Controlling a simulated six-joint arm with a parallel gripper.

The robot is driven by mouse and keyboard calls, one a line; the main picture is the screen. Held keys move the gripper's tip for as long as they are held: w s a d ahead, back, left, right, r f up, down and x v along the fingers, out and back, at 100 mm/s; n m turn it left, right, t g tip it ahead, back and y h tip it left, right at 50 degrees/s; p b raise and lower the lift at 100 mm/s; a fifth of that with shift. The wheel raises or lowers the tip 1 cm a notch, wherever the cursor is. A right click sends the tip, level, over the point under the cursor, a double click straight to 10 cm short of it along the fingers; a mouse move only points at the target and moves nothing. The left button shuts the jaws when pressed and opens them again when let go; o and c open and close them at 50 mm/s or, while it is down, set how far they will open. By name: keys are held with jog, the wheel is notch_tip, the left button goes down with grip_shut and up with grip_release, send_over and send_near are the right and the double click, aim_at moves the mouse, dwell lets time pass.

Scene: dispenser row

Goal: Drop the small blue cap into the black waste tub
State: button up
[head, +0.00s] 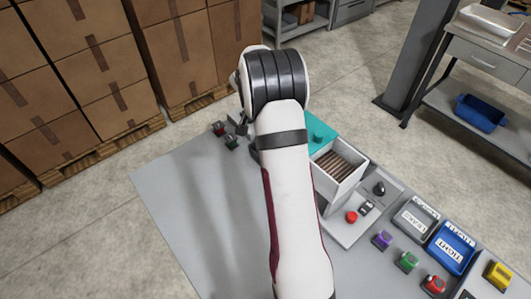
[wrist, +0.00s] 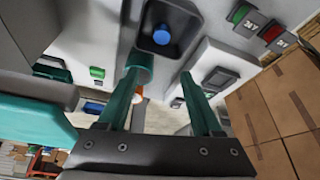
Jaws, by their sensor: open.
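In the wrist view, a small round blue cap (wrist: 162,35) shows inside a black squarish tub (wrist: 163,13), away from its rim. My gripper (wrist: 162,68) has two teal fingers set wide apart, with nothing between them. The tub and cap appear beyond the fingertips, and the fingers look clear of the cap. How far apart they are in depth I cannot tell. In the head view my arm hides the gripper and the cap.
Red and green labelled blocks (wrist: 273,33) stand near the tub. In the head view, a white bin with brown slats (head: 340,163), a red button (head: 351,217) and a blue tray (head: 451,247) lie right of my arm. The grey tabletop left of it (head: 190,200) is clear.

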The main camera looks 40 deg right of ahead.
jog(key=shift+r, duration=0.1)
jog(key=v, duration=1.5)
jog(key=shift+r, duration=0.35)
jog(key=shift+a, duration=0.15)
jog(key=s+a+r+n+y, duration=0.1)
jog(key=s+a+n+y, duration=0.25)
jog(key=s+a, duration=1.05)
jog(key=s+a+f+n+y, duration=0.1)
jog(key=s+a+f+n, duration=0.1)
jog(key=s+a, duration=0.4)
jog(key=s+a+f+n+g+y, duration=0.1)
jog(key=s+a+f+n, duration=0.1)
jog(key=s+a+n, duration=0.2)
jog(key=s+a, duration=0.3)
jog(key=s, duration=0.1)
jog(key=shift+y, duration=0.35)
jog(key=shift+a+f, duration=0.1)
